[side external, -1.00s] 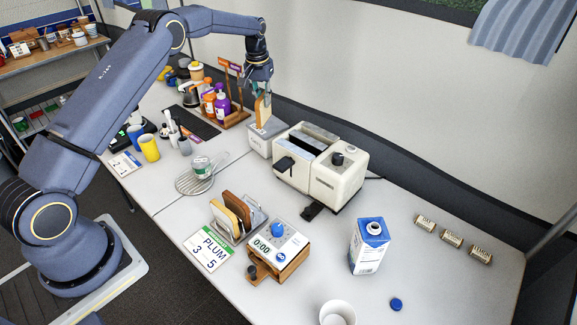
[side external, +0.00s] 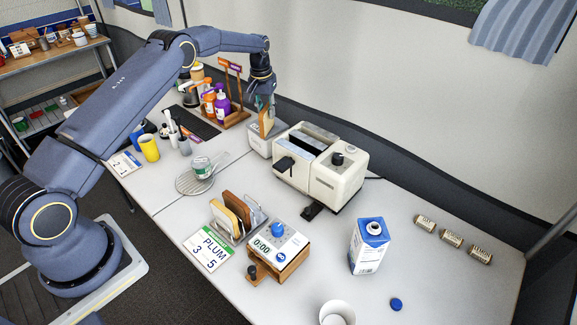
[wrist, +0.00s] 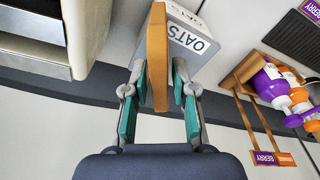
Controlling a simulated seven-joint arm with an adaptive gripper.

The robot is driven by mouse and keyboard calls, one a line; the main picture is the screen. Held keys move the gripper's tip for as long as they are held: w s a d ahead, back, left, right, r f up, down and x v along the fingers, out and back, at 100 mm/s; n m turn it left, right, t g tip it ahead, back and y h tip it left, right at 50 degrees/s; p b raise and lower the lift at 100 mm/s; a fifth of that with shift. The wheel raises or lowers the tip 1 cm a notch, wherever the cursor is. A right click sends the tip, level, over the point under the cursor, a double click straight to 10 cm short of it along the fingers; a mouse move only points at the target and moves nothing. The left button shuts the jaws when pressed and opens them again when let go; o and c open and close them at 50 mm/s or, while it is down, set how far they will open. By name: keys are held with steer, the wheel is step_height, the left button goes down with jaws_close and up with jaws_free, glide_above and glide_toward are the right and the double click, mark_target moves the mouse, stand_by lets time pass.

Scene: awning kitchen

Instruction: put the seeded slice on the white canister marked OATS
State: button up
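The slice (side external: 266,122) is upright, edge-on, golden brown in the wrist view (wrist: 157,45); seeds are too small to make out. It stands at the top of the canister marked OATS (side external: 258,144), a pale grey box whose lettering shows in the wrist view (wrist: 197,45). My gripper (side external: 263,106) is low over the canister, with its fingers on either side of the slice. In the wrist view my gripper (wrist: 159,95) has its green pads spread, with a narrow gap beside the slice. The slice's lower edge is partly hidden.
A cream toaster (side external: 321,165) stands close to the canister's right. A wooden caddy (side external: 237,117) with purple and orange bottles is on its left. A rack (side external: 256,219) with other slices, a timer (side external: 278,245) and a milk carton (side external: 369,247) stand nearer.

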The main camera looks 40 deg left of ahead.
steer(key=shift+o, duration=0.9)
steer(key=shift+r, duration=0.15)
steer(key=s+d+r, duration=0.2)
steer(key=s+r, duration=0.1)
steer(key=r, duration=0.5)
steer(key=s+d+r+m+t, duration=0.1)
steer(key=s+d+r, duration=0.25)
steer(key=r, duration=0.55)
steer(key=s+d+r, duration=0.2)
steer(key=s+r, duration=0.2)
steer(key=r, duration=0.4)
steer(key=s+d+r+m+t, duration=0.1)
steer(key=s+d+r, duration=0.15)
steer(key=s, duration=0.65)
steer(key=s+d+r+m+t, duration=0.1)
steer(key=s+d, duration=0.3)
steer(key=s, duration=0.5)
steer(key=s+d+f+m+t, duration=0.1)
steer(key=s+f, duration=0.4)
steer(key=s, duration=0.6)
steer(key=shift+s+d+f, duration=0.25)
steer(key=shift+d+f, duration=0.15)
steer(key=shift+d, duration=0.1)
